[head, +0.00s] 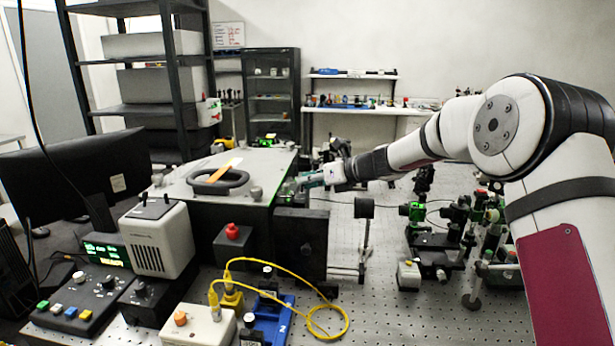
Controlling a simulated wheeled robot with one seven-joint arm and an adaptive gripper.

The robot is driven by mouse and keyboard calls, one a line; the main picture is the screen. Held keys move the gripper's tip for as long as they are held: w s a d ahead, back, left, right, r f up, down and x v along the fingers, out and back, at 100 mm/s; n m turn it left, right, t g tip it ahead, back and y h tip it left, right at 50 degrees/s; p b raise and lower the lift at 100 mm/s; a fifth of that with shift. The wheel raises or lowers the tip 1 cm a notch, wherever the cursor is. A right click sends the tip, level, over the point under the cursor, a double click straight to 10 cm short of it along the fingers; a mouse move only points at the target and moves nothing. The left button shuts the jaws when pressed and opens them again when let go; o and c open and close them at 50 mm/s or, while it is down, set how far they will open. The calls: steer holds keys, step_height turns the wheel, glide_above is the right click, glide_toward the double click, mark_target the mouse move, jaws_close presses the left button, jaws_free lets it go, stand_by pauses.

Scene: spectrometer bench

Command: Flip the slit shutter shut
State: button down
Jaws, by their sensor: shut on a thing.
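My gripper (307,182) is at the right side of the large box with a grey lid (262,165), small and far off at the end of my arm. It is shut on a small part at that side, which I take to be the slit shutter; the fingers and arm hide most of it. Whether the shutter stands open or shut is too small to tell. A faint green glow shows beside the fingers.
A black panel (300,243) and a post-mounted black part (364,208) stand below my arm. Green-lit optics (432,225) crowd the right. A yellow cable (300,270) loops in front. Bare perforated bench (400,320) lies front right.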

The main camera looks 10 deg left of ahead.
steer(key=shift+w+f+m+g, duration=0.1)
steer(key=shift+w+m+g, duration=0.1)
steer(key=shift+m+g, duration=0.1)
stand_by(0.5)
steer(key=c, duration=1.9)
jaws_free()
steer(key=shift+c, duration=0.2)
steer(key=shift+d, duration=0.1)
steer(key=v, duration=1.1)
steer(key=shift+d+r, duration=0.25)
steer(key=shift+r, duration=0.15)
